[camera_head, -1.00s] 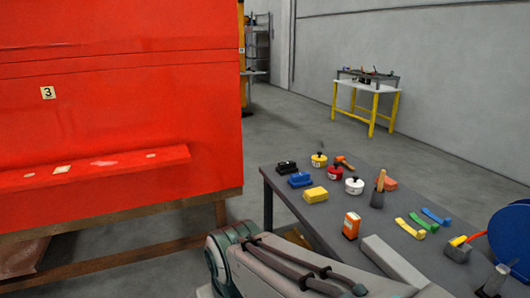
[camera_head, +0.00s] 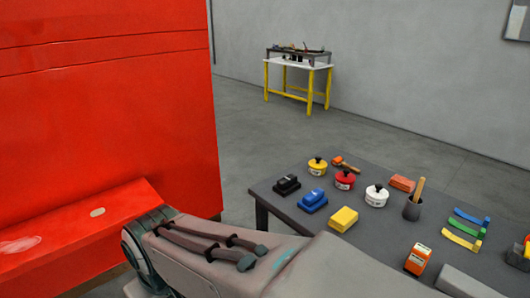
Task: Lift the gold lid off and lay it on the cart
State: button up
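A small round yellow-gold tin (camera_head: 317,167) with a dark knob on its lid stands upright near the far left edge of the dark grey tabletop, which looks like the cart (camera_head: 262,190). A red tin (camera_head: 345,181) and a white tin (camera_head: 376,197), each with a dark knob, stand to its right. The gold lid appears to be seated on its tin. My arm crosses the bottom of the view, in front of the near left part of the cart. My gripper is out of view.
A black block (camera_head: 287,184), a blue block (camera_head: 313,201) and a yellow block (camera_head: 343,219) lie near the tins. An orange box (camera_head: 418,259) and a dark cup (camera_head: 412,209) stand further right. A red panel (camera_head: 110,100) fills the left.

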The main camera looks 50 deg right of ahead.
aim_at(317, 163)
jog(key=z, duration=0.6)
jog(key=i, duration=1)
jog(key=z, duration=1.6)
jog(key=i, duration=0.5)
jog(key=z, duration=0.4)
